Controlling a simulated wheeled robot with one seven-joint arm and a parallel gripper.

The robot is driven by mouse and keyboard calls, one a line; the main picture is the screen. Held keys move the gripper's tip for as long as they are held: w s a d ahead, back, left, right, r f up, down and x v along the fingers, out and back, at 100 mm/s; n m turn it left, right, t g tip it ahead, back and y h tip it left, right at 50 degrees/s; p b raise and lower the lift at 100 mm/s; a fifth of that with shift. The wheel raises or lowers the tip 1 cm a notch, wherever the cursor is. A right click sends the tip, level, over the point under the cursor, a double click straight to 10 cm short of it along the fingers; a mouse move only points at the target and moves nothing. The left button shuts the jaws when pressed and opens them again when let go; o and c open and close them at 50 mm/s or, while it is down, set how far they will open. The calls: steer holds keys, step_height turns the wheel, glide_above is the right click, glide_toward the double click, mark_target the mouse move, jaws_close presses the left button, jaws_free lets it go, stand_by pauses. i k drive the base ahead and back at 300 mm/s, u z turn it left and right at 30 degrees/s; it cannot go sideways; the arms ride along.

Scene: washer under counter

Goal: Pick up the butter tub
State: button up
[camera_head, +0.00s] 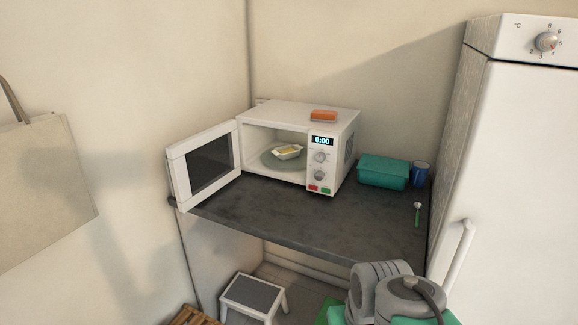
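The butter tub (289,151) is a small white tub with a yellow top. It sits on the round plate (271,161) inside the white microwave (346,130). The microwave door (210,162) stands open to the left, so the tub shows through the front opening. Grey links of my arm show at the bottom right, well below and in front of the microwave. My gripper cannot be made out in this view.
An orange block (323,115) lies on the microwave. A teal container (382,173), a blue cup (420,173) and a small green-handled utensil (417,214) are on the dark counter (310,214). A white fridge (510,170) stands right. A step stool (253,296) is below.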

mark_target(290, 151)
steer(key=z, duration=0.05)
steer(key=k, duration=0.6)
steer(key=u, duration=0.8)
steer(key=i, duration=1.65)
steer(key=z, duration=0.7)
steer(key=i, duration=0.25)
steer(key=z, duration=0.3)
